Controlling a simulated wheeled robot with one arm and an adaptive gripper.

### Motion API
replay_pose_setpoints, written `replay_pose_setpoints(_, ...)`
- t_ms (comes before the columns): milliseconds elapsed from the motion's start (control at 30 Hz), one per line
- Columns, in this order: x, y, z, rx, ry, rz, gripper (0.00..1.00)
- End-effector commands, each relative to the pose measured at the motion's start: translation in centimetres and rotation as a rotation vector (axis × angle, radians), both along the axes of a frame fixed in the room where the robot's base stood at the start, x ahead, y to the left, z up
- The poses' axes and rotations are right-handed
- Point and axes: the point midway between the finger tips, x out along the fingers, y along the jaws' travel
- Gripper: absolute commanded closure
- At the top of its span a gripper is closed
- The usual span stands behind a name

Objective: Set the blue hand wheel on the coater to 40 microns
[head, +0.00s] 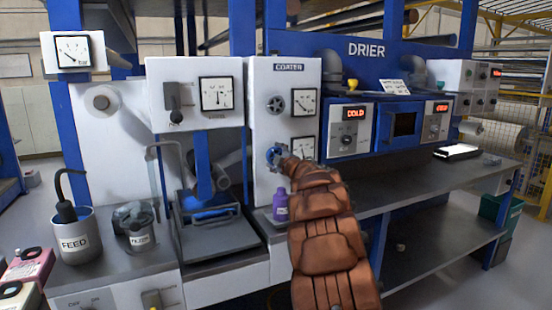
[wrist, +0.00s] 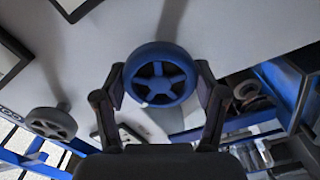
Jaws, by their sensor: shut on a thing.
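The blue hand wheel (wrist: 160,74) is on the white coater panel (head: 262,90), low on its front. In the wrist view it sits between the two fingers of my gripper (wrist: 160,95), which is shut on its rim from both sides. In the head view the wheel (head: 272,155) shows at the tip of my brown arm, and my gripper is mostly hidden there. A dial gauge (head: 303,149) is right of the wheel, partly covered by my arm. Its needle reading is too small to tell.
A grey hand wheel (head: 275,104) and another gauge (head: 304,102) are above on the same panel. A purple bottle (head: 280,205) stands just below the blue wheel. A FEED pot (head: 75,240) stands at the left. The drier shelf (head: 430,175) is mostly clear.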

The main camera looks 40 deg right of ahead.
Motion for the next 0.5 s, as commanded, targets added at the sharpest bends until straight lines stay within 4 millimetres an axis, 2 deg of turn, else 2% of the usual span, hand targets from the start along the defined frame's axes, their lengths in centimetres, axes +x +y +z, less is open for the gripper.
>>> replay_pose_setpoints(200,0.01,0.0,-0.15,0.002,0.002,0.0,0.64)
replay_pose_setpoints(233,0.01,0.0,-0.15,0.002,0.002,0.0,0.27)
replay_pose_setpoints(433,0.01,-0.01,-0.09,0.001,0.001,0.0,0.06)
replay_pose_setpoints(500,0.0,-0.01,-0.08,0.001,0.001,0.0,0.04)
